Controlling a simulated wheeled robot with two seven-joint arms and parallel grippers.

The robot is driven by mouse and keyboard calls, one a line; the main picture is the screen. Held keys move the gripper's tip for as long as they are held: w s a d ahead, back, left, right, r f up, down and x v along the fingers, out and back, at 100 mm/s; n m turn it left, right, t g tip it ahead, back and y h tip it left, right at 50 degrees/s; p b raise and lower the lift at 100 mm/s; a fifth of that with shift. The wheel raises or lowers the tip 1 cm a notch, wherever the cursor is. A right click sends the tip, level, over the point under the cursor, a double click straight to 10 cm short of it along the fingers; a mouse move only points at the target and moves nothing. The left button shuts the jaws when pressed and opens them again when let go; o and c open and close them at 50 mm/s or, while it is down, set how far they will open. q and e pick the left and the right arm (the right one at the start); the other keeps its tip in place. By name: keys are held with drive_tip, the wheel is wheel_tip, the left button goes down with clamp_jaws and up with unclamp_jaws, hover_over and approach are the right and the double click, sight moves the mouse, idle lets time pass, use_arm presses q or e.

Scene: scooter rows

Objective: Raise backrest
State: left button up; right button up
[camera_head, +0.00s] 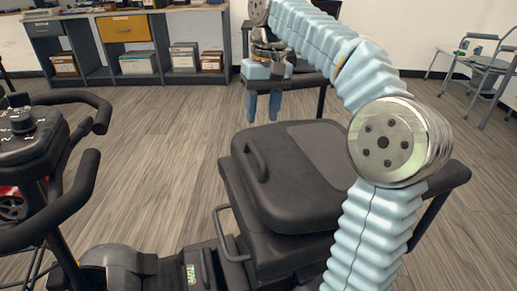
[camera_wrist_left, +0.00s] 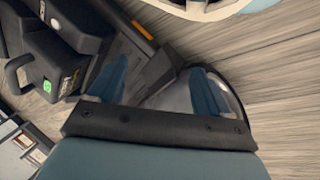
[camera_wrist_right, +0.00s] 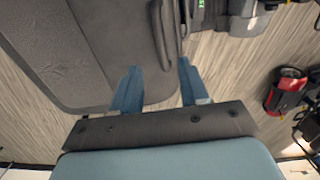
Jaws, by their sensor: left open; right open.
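The black padded backrest (camera_head: 290,165) lies folded down on the seat in the head view. A loop handle (camera_head: 256,160) is on its left side. My right gripper (camera_head: 264,112) is open, fingers down, near the far edge of the backrest. In the right wrist view, the open fingers (camera_wrist_right: 159,72) overlap the edge of the dark backrest (camera_wrist_right: 85,45); contact cannot be told. My left gripper (camera_wrist_left: 158,72) is open and empty over dark scooter parts in its wrist view. It is outside the head view.
The scooter's handlebar (camera_head: 60,205) stands at the left. A black armrest (camera_head: 452,178) is at the seat's right. A shelf unit (camera_head: 130,55) with boxes stands at the back, and a metal-framed chair (camera_head: 483,68) at the back right. The wooden floor (camera_head: 165,145) between is clear.

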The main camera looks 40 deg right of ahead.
sight(258, 152)
drive_tip(key=f, duration=0.3)
drive_tip(key=f+b, duration=0.1)
drive_tip(key=f, duration=0.2)
drive_tip(key=a+f+b, duration=0.1)
drive_tip(key=f, duration=0.3)
drive_tip(key=shift+w, duration=0.15)
use_arm(q)
drive_tip(key=f, duration=0.1)
drive_tip(key=a+f, duration=0.1)
drive_tip(key=f, duration=0.1)
drive_tip(key=shift+w, duration=0.2)
use_arm(e)
clamp_jaws()
